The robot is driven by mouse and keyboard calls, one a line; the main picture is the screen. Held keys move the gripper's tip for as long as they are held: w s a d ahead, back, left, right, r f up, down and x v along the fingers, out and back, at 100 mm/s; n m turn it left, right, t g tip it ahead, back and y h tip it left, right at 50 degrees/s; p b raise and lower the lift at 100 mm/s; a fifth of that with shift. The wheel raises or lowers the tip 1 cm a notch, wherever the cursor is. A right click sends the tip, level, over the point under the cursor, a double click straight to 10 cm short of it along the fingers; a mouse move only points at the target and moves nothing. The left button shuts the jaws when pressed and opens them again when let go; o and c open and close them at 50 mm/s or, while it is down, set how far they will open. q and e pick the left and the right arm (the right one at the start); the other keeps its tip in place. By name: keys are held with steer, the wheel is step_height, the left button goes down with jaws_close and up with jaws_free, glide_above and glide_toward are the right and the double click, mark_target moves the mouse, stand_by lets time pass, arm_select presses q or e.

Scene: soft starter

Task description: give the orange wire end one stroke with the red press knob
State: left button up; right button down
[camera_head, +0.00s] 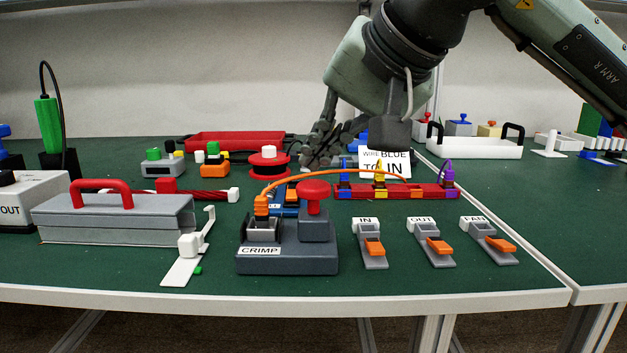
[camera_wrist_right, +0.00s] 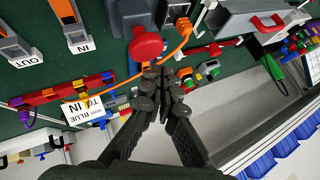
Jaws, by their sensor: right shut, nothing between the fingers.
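The dark grey press labelled CRIMP (camera_head: 290,258) stands near the table's front edge. Its red press knob (camera_head: 314,190) sits on top at the right. The knob also shows in the right wrist view (camera_wrist_right: 146,45), just beyond my fingertips. The orange wire end (camera_head: 261,206) stands upright at the press's left slot; how deep it sits is unclear. The orange wire (camera_head: 330,171) arches from it to the right, towards the red rack. My right gripper (camera_head: 322,148) is shut and empty, above and behind the knob, apart from it in the head view. My left gripper is not in view.
A red rack (camera_head: 415,192) with coloured wire posts and a white WIRE BLUE TO IN card (camera_head: 385,164) lie behind. A grey box with a red handle (camera_head: 115,222) and a white stand (camera_head: 190,250) are left.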

mark_target(318, 186)
steer(key=shift+r+p, duration=1.35)
steer(key=shift+r, duration=1)
steer(key=shift+s+f, duration=0.1)
